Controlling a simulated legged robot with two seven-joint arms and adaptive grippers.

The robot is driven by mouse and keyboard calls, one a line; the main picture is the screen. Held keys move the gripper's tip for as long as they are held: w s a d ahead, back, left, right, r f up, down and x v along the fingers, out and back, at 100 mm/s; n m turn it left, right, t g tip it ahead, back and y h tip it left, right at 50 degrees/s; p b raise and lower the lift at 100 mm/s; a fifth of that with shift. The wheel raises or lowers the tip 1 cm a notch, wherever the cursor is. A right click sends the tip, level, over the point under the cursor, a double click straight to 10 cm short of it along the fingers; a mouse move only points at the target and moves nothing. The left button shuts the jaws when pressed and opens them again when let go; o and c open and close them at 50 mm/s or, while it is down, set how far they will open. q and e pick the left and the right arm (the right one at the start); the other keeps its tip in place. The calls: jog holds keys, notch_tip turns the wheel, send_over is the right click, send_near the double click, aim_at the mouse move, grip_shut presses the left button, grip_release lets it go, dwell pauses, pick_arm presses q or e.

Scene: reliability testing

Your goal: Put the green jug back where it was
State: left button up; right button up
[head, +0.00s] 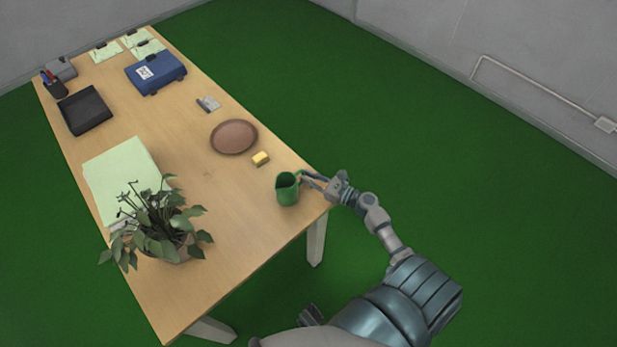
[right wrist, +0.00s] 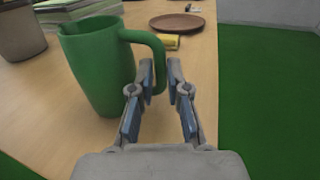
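The green jug (head: 287,190) stands upright near the right edge of the wooden table, with its handle toward my right arm. In the right wrist view the jug (right wrist: 98,70) is at the upper left, and its handle passes between my fingers. My right gripper (head: 312,180) is at the handle. In the right wrist view the fingers of this gripper (right wrist: 162,72) are drawn close together around the handle, one on each side. Whether the jug's base touches the table is hard to tell. My left gripper is not clearly in view.
On the table (head: 225,240), a yellow block (head: 261,159) and a brown plate (head: 234,136) lie beyond the jug. A potted plant (head: 160,235) stands to its left. A blue case (head: 156,72) and a black tray (head: 85,110) are farther back. The table between jug and plant is clear.

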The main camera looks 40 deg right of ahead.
jog(key=shift+o, duration=1.2)
jog(key=shift+d, duration=0.1)
jog(key=shift+d+f, duration=0.1)
jog(key=shift+d, duration=0.3)
pick_arm(q)
jog(key=shift+d+r, duration=0.15)
jog(key=shift+d, duration=0.25)
pick_arm(e)
jog(key=shift+v, duration=1.1)
pick_arm(q)
jog(key=shift+a, duration=0.1)
pick_arm(e)
jog(key=v, duration=0.9)
jog(key=shift+s, duration=0.4)
pick_arm(q)
jog(key=shift+s+a+f, duration=0.1)
jog(key=shift+s+f, duration=0.05)
jog(key=shift+f, duration=0.1)
pick_arm(e)
jog(key=shift+a, duration=0.1)
